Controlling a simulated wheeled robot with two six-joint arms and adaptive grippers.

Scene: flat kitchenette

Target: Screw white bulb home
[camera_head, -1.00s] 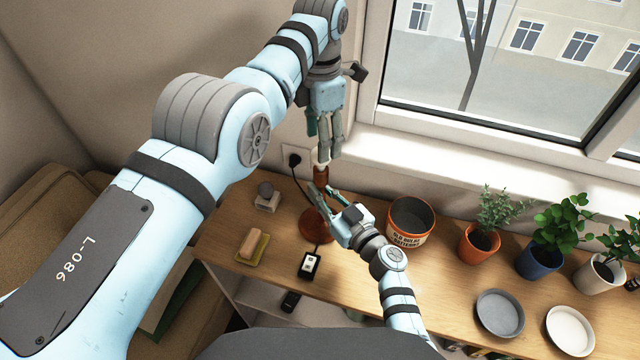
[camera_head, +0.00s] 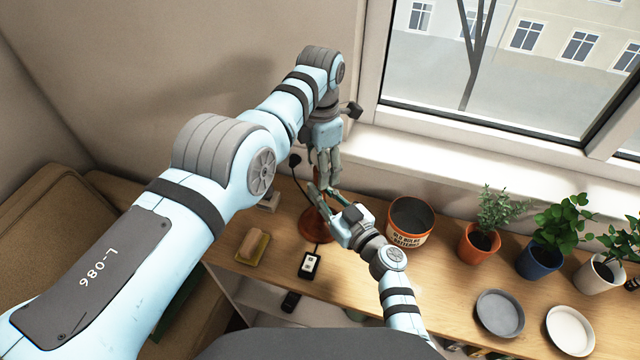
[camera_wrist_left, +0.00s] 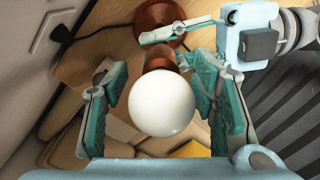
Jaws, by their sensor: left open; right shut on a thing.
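The white bulb (camera_wrist_left: 162,103) sits at the mouth of the lamp's brown socket (camera_wrist_left: 158,57) in the left wrist view. I cannot tell how deep it is seated. My left gripper (camera_head: 326,182) points down over the lamp. Its green-padded fingers are open on both sides of the bulb, with visible gaps. The bulb is hidden behind these fingers in the head view. My right gripper (camera_head: 323,196) is shut on the lamp's stem below the socket. The lamp's round brown base (camera_head: 314,226) stands on the wooden counter.
A sponge on a yellow dish (camera_head: 252,247) and a small black-and-white switch box (camera_head: 310,265) lie in front of the lamp. An orange-banded tin (camera_head: 410,222) stands right of it. A plug (camera_head: 295,160) is on the wall behind. Potted plants (camera_head: 479,240) stand further right.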

